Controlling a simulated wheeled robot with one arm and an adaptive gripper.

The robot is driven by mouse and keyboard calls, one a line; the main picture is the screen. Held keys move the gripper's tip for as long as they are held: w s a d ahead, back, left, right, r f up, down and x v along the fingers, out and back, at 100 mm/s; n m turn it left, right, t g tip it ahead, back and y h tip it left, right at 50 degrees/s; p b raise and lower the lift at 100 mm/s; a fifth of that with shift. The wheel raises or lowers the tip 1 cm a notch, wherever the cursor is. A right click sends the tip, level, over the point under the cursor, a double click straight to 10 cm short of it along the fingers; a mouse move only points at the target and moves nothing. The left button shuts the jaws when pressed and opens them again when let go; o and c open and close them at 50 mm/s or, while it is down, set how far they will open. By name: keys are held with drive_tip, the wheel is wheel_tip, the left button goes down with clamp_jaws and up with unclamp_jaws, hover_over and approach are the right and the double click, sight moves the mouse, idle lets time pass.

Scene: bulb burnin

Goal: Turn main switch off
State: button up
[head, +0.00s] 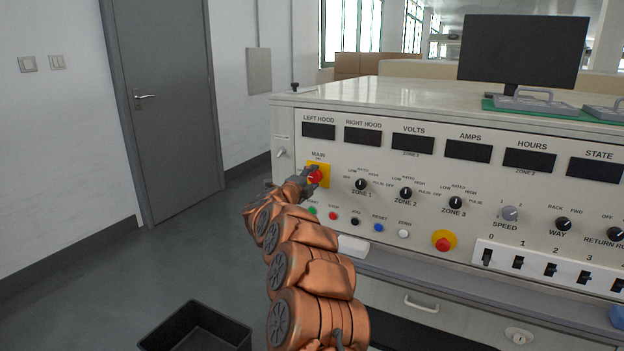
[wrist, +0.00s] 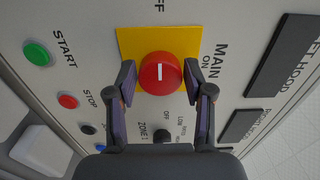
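The main switch is a round red knob on a yellow plate on the white console front, seen in the head view (head: 317,176) and the wrist view (wrist: 160,73). In the wrist view, the ON label (wrist: 206,63) is right of the plate and a partly cut-off OFF label (wrist: 159,6) is above it. A short white mark shows on the knob face; I cannot tell which label it points to. My gripper (wrist: 164,88) is open, with one finger on each side of the knob. Whether the fingers touch it is unclear. In the head view, my gripper (head: 306,181) partly covers the plate.
The green START button (wrist: 37,54) and red STOP button (wrist: 68,101) are close by. The ZONE 1 knob (head: 361,184) is right of the switch. A red emergency button (head: 444,241) is lower right. A black bin (head: 197,330) stands on the floor; floor left of the console is clear.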

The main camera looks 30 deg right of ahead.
drive_tip(key=shift+o, duration=1.2)
drive_tip(key=shift+a, duration=0.15)
drive_tip(key=v, duration=1.2)
